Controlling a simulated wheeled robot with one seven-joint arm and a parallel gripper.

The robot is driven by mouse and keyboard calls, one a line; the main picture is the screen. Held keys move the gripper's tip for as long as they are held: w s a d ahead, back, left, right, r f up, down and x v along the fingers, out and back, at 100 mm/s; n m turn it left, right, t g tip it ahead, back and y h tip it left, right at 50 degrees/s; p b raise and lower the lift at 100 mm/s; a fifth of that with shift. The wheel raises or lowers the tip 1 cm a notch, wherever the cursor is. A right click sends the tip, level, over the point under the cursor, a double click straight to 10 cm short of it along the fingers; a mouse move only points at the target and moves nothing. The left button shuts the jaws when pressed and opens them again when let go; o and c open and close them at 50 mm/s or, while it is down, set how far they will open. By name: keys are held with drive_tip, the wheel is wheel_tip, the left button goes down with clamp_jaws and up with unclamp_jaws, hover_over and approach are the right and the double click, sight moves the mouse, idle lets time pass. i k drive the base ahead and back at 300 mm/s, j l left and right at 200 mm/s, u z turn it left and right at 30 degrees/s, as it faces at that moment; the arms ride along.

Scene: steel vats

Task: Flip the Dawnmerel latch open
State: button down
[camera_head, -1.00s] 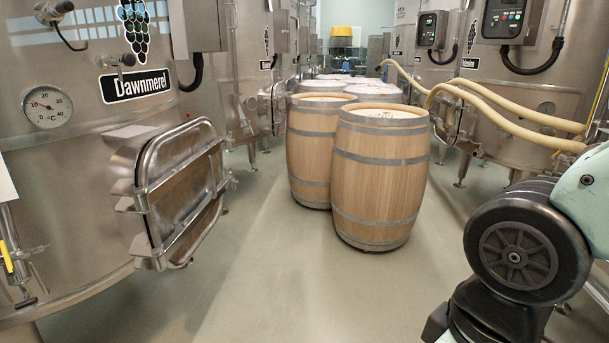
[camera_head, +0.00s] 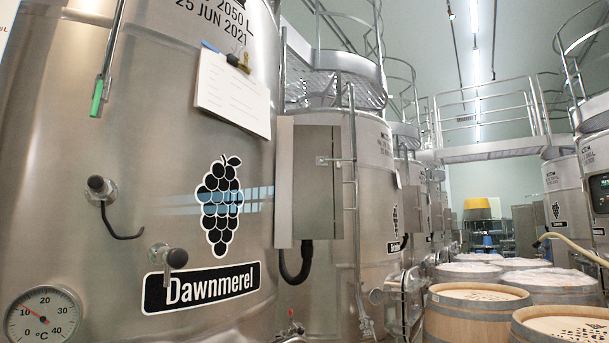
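The Dawnmerel vat (camera_head: 130,170) fills the left of the view. It is a large steel tank with a black Dawnmerel label (camera_head: 205,287) and a grape emblem (camera_head: 219,205) above it. A dial thermometer (camera_head: 42,316) is at the lower left, and two small valves with dark knobs (camera_head: 101,187) stick out of the wall. The vat's rectangular hatch and any latch on it lie below the picture now. My gripper is not in view.
Wooden barrels (camera_head: 470,318) stand at the lower right, with white-covered ones behind them. A grey box (camera_head: 316,180) and more vats (camera_head: 375,220) stand beyond the Dawnmerel vat. A walkway (camera_head: 490,148) crosses high at the back.

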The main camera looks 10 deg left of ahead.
sight(322, 159)
drive_tip(key=i+l+u, duration=0.2)
drive_tip(key=i+u, duration=0.3)
drive_tip(key=i+l+u, duration=0.7)
drive_tip(key=l+u, duration=0.25)
drive_tip(key=j, duration=0.1)
